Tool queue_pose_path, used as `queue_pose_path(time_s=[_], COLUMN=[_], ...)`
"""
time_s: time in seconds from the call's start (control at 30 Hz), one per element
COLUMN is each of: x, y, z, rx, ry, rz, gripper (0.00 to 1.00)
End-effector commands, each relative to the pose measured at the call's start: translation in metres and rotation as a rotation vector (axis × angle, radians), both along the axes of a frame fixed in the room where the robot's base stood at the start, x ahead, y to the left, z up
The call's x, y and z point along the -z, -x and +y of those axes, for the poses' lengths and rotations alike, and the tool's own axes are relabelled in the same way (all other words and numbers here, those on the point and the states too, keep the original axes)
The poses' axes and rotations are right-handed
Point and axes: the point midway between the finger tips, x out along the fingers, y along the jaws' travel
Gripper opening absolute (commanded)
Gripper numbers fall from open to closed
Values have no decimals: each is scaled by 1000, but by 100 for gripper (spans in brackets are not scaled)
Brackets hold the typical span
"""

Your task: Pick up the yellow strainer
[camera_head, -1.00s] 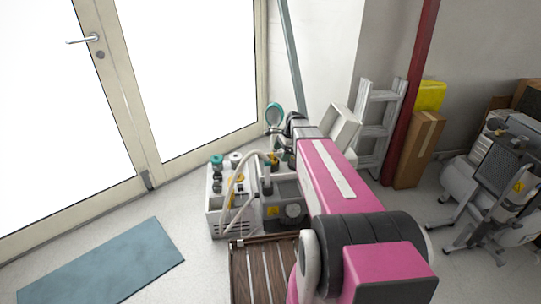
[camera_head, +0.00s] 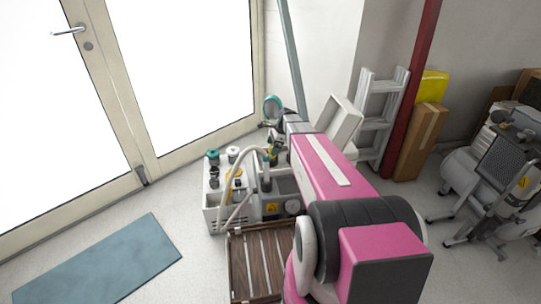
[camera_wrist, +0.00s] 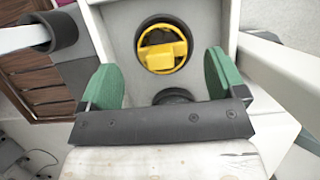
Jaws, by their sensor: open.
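The yellow strainer (camera_wrist: 162,48) shows in the wrist view as a yellow ring with a block-like part across it. It sits in a dark-rimmed round opening in a light grey surface. My gripper (camera_wrist: 163,72) is open, with one green finger to the left and one to the right of the strainer's line. Nothing is between the fingers; the strainer appears beyond them, and the remaining distance is unclear. In the head view my pink arm reaches over the compressor unit (camera_head: 212,205), and I cannot pick out the strainer or fingertips with certainty.
A brown slatted wooden crate (camera_head: 238,270) stands in front of the unit. A white ladder (camera_head: 375,124), a red post (camera_head: 408,95) and a cardboard box (camera_head: 420,145) are to the right. Another machine (camera_head: 490,170) stands far right. A blue mat (camera_head: 100,265) lies on open floor at left.

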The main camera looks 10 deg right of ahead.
Motion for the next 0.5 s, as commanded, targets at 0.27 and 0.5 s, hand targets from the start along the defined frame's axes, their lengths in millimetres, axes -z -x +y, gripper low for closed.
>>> queue_pose_path(time_s=[0.27,0.5], x=[34,38], y=[-2,-2], z=[18,20], rx=[-2,-1], ry=[0,0], rz=[1,-1], gripper=[89,89])
